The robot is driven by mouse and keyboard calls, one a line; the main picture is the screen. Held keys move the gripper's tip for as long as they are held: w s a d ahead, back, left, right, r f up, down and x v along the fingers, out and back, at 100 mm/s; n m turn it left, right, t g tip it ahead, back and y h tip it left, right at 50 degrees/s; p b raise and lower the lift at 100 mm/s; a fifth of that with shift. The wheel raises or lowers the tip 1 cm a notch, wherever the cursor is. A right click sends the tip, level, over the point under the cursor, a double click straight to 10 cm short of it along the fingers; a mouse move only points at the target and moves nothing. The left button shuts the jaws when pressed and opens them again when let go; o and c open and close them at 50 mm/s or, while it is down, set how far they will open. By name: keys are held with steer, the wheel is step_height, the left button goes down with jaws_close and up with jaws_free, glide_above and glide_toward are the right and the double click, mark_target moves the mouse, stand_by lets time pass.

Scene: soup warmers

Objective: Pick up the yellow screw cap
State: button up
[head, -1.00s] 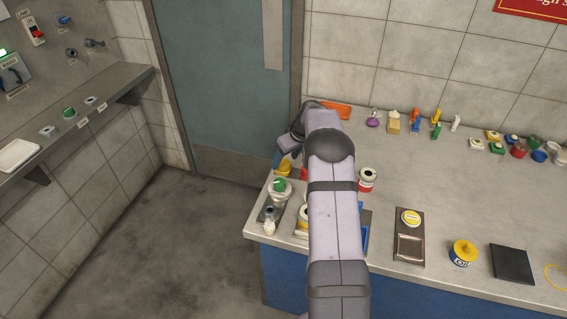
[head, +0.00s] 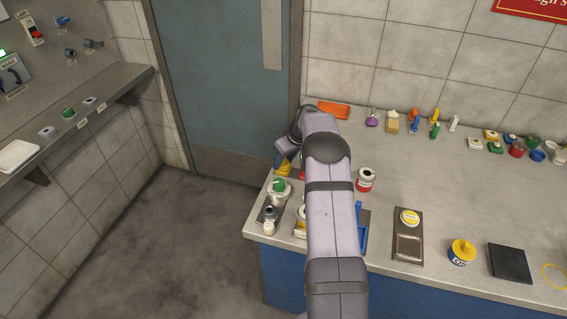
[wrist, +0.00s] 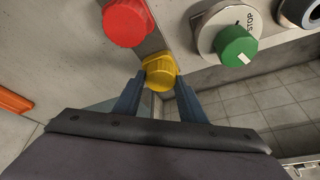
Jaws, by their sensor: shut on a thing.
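The yellow screw cap (wrist: 160,72) sits between the two fingertips of my gripper (wrist: 158,90) in the wrist view, near the counter's edge. My gripper is shut on it. In the head view the yellow cap (head: 283,168) shows at the counter's left end, just below my gripper (head: 285,160), partly covered by the arm. I cannot tell whether the cap is clear of the counter.
A red cap (wrist: 124,22) is close to the left of my gripper. A green knob on a round base marked STOP (wrist: 238,45) is close to the right. An orange tray (head: 334,110) lies at the back. The floor lies beyond the counter's left edge.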

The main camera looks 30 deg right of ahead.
mark_target(284, 163)
step_height(284, 163, up, 10)
steer(key=b, duration=0.2)
stand_by(0.3)
steer(key=shift+r+p, duration=0.55)
steer(key=shift+p, duration=0.15)
stand_by(0.7)
